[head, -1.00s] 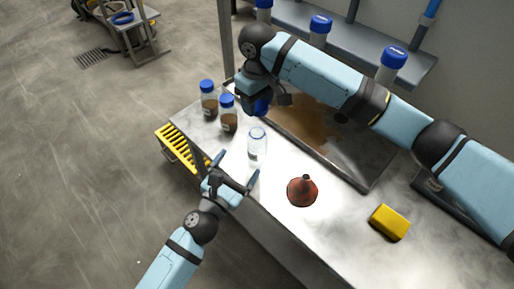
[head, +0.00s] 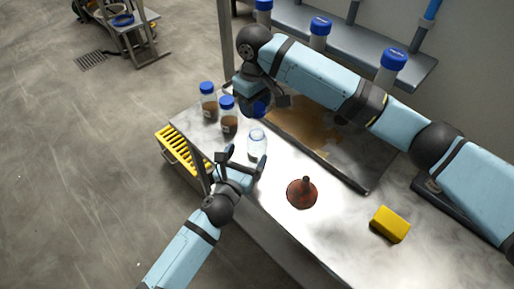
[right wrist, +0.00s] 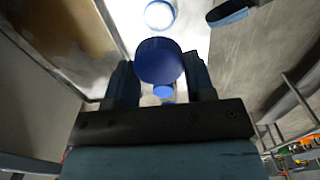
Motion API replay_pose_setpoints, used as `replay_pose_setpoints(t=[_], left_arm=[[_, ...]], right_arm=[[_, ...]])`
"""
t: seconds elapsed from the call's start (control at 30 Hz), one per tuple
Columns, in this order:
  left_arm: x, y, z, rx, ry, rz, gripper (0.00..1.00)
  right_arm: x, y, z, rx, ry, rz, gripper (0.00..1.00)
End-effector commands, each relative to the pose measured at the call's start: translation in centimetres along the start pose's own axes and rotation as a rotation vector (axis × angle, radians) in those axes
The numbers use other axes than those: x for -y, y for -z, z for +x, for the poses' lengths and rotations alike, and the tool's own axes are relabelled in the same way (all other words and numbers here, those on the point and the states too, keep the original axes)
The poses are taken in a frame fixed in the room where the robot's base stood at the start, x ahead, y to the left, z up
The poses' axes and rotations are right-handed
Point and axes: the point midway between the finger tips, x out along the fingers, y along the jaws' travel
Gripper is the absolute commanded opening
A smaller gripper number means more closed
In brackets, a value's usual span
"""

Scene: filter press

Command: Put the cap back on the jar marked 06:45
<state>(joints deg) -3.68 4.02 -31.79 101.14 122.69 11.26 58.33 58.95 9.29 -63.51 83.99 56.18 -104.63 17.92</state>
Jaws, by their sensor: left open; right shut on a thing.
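The open clear jar (head: 257,142) stands uncapped near the table's left edge, and its round mouth shows in the right wrist view (right wrist: 159,14). No time marking on it is readable. My left gripper (head: 242,160) is open, its fingers pointing up the picture just short of the jar, with one finger near the jar's lower side. My right gripper (head: 262,102) is shut on a blue cap (head: 258,106), held above the table behind the jar. The cap (right wrist: 159,62) sits between the fingers in the right wrist view.
Two blue-capped jars with brown contents (head: 208,103) (head: 228,115) stand left of the open jar. A tray (head: 368,184) with brown residue lies behind. A yellow rack (head: 182,150) hangs at the table's left side.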

Motion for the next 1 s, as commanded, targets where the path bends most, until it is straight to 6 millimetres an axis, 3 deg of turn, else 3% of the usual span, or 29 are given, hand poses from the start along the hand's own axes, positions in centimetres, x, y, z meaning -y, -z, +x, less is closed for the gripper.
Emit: replay_pose_setpoints(t=[0.2, 0.4, 0.87, 1.0], left_arm=[[0.0, -0.1, 4.4, 0.001, 0.000, 0.001, 0.89], [0.0, -0.1, 6.9, 0.001, -0.001, 0.000, 0.89], [0.0, 0.0, 7.8, 0.000, 0.000, 0.000, 0.89], [0.0, 0.0, 7.8, 0.000, 0.000, 0.001, 0.57]], right_arm=[[0.0, 0.0, 0.0, 0.000, 0.000, 0.000, 0.24], [0.0, 0.0, 0.0, 0.000, 0.000, 0.000, 0.24], [0.0, 0.0, 0.0, 0.000, 0.000, 0.000, 0.24], [0.0, 0.0, 0.0, 0.000, 0.000, 0.000, 0.24]])
